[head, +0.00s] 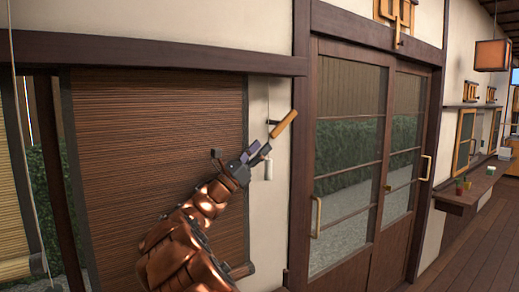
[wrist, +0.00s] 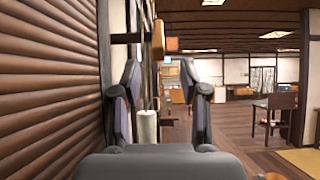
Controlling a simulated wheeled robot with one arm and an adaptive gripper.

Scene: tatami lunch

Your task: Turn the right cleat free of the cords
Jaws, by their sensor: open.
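The right cleat (head: 284,125) is a tan wooden bar on a dark stub, on the pale wall between the brown blind and the sliding doors. It slants up to the right; its wood also shows in the wrist view (wrist: 157,40). A thin cord (head: 268,95) hangs above it, and a white cylindrical pull (head: 268,168) hangs below, also in the wrist view (wrist: 147,125). I cannot tell how the cords lie against the cleat. My gripper (head: 262,148) is open and empty, close below and left of the cleat. The pull appears between the fingers in the wrist view.
The brown slatted blind (head: 160,120) lies close along the left of my arm. Glazed sliding doors (head: 350,145) with handles stand to the right. A shelf (head: 468,190) with small pots projects farther right. The wooden floor (wrist: 225,145) beyond is mostly clear.

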